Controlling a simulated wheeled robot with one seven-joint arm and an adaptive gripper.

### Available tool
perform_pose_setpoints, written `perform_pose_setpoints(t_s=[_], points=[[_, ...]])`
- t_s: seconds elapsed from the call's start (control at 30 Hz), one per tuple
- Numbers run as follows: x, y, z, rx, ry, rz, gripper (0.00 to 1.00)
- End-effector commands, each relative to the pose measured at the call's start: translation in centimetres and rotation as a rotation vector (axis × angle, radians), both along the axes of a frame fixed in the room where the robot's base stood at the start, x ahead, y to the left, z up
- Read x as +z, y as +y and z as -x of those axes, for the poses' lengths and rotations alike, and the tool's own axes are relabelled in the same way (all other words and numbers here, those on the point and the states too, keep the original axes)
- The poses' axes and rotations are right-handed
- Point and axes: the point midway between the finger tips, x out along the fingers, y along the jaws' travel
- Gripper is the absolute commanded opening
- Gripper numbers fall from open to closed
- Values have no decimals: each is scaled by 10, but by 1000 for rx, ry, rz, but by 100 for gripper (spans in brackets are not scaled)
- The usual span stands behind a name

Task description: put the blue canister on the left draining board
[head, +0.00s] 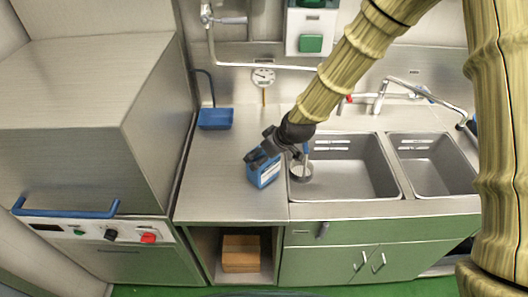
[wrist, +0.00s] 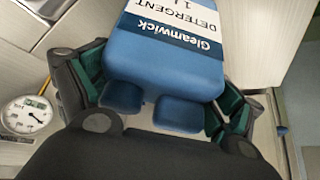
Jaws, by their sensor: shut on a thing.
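The blue canister (head: 264,174) is a detergent bottle with a white and dark-blue label. My gripper (head: 264,156) is shut on it from above. In the wrist view the canister (wrist: 165,62) sits between the two dark, green-padded fingers, its label reading Gleamwick detergent. In the head view it is slightly tilted, over the right part of the left draining board (head: 215,180), close to the left sink. I cannot tell whether its base touches the board. The gripper hides its top.
A steel machine (head: 90,110) borders the board's left side. The board's left and front are clear.

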Motion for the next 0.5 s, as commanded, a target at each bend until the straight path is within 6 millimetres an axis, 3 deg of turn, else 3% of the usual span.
perform_pose_setpoints(t_s=[0.17,0.2,0.5], points=[[-2,0,-1,0,-2,0,21],[-2,0,0,0,0,0,100],[-2,0,0,0,0,0,100]])
